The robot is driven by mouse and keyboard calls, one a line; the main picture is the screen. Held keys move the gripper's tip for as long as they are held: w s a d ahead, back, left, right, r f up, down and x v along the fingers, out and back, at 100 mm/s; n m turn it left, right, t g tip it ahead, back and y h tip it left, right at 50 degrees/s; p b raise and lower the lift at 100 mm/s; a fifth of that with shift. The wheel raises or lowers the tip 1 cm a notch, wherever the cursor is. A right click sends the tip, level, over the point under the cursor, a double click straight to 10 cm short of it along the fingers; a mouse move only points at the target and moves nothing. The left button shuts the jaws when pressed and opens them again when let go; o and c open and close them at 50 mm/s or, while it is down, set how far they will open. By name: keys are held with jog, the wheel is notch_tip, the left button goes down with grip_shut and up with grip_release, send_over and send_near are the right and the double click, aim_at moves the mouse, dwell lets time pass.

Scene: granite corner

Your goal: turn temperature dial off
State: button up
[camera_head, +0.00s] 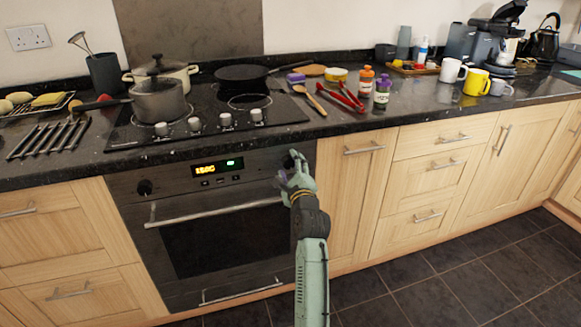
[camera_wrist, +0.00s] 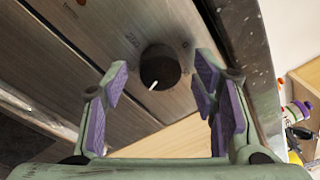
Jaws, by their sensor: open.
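A round black dial (camera_wrist: 159,66) with a white pointer line sits on the metal oven panel in the wrist view. Its pointer slants toward the lower left of that picture. My gripper (camera_head: 292,170) is at the right end of the oven's front panel in the head view and largely hides this dial there. In the wrist view its purple-padded fingers are spread wide, one on each side of the dial, with visible gaps. They do not appear to touch it. The oven (camera_head: 215,238) has a lit display (camera_head: 217,165) and another black dial (camera_head: 144,187) at its left.
The oven door handle (camera_head: 210,213) runs just below the panel. The dark countertop (camera_head: 330,128) overhangs above, carrying the hob (camera_head: 205,118), pots and bottles. Wooden cupboards flank the oven. The tiled floor (camera_head: 400,290) in front is clear.

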jog(key=shift+c, duration=0.5)
jog(key=c, duration=1.1)
